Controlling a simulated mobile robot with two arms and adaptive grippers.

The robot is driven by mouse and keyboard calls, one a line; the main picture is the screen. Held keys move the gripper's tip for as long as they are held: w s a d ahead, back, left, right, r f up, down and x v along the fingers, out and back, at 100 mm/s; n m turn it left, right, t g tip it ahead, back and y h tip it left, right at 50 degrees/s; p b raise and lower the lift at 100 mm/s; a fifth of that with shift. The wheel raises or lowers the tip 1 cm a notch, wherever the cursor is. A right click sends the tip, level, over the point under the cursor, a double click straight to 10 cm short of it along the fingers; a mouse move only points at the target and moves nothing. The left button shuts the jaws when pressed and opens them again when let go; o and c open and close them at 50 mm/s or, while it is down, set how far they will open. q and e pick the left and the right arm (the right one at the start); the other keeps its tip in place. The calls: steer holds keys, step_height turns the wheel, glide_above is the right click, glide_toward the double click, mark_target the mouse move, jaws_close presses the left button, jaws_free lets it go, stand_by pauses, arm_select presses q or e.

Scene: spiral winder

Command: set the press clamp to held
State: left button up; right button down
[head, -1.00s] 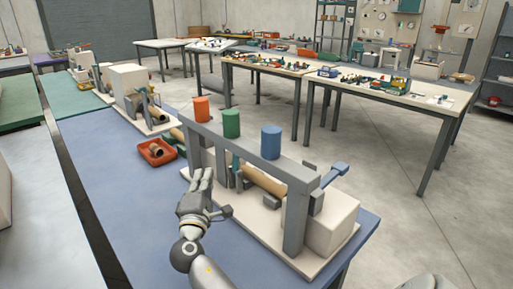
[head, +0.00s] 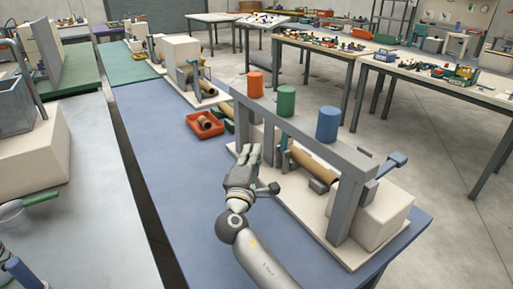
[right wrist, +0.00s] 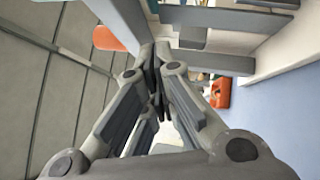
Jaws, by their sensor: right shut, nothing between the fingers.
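The winder is a grey gantry frame (head: 300,133) on a pale base plate. A brown tube (head: 315,164) lies under the beam, and a blue-ended lever (head: 392,163) sticks out at the right end. I cannot tell which part is the press clamp. My right gripper (head: 251,152) is shut and empty, in front of the frame's left part; contact cannot be told. Its closed fingers (right wrist: 156,62) show in the right wrist view. My left gripper is not in view.
The winder stands on a blue bench top (head: 170,150). A red tray (head: 205,126) with a brown roll lies behind it to the left. Another machine (head: 185,65) stands farther back. The bench left of my right arm is clear.

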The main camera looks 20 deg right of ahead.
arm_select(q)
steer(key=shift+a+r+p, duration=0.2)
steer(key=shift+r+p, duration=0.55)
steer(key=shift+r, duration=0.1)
arm_select(e)
steer(key=w+d+r, duration=0.2)
steer(key=w+d, duration=0.4)
steer(key=d, duration=0.2)
steer(key=shift+w+r, duration=0.35)
steer(key=shift+r, duration=0.05)
steer(key=shift+d, duration=0.1)
steer(key=shift+w+d+r, duration=0.1)
steer(key=shift+d+r, duration=0.3)
steer(key=shift+d, duration=0.45)
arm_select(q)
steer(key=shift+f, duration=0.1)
